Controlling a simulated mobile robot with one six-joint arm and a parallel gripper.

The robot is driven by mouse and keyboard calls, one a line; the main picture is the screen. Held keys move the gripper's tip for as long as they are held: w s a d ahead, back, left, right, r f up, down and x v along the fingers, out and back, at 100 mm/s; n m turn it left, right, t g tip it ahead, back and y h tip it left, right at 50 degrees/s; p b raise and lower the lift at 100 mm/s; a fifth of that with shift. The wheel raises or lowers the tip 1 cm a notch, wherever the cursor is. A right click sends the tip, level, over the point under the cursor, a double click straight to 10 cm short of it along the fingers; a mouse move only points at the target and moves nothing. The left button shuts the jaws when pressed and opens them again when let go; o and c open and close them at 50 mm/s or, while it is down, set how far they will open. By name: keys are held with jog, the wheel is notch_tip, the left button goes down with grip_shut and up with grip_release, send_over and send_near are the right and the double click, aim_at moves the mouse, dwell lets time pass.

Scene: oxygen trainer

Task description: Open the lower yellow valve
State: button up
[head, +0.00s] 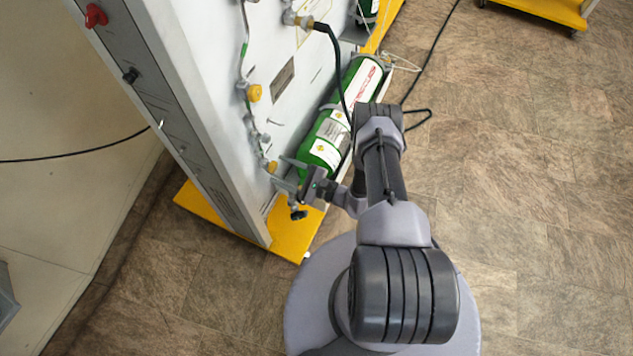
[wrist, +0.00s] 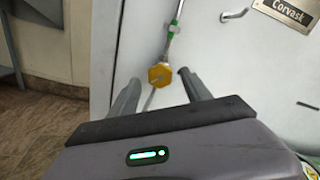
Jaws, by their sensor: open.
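The lower yellow valve (head: 271,167) is a small knob on the white panel, low down near the panel's left edge. In the wrist view the yellow valve (wrist: 160,75) has an angular outline and sits between my two fingers. My gripper (head: 278,169) is open at the lower valve, with one finger on each side of it. In the wrist view my gripper (wrist: 159,79) shows clear gaps between its fingertips and the knob; I cannot tell its exact depth to the panel. The upper yellow valve (head: 254,92) is higher on the same line of tubing.
A green cylinder (head: 327,132) lies along the panel, close to my arm. A black hose (head: 337,65) hangs beside it. The panel stands on a yellow base (head: 204,212). A label plate (wrist: 288,10) is at the wrist view's upper right. The floor at right is mostly clear.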

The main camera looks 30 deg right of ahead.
jog(key=p+v, duration=0.2)
jog(key=v, duration=1.4)
jog(key=shift+r, duration=0.1)
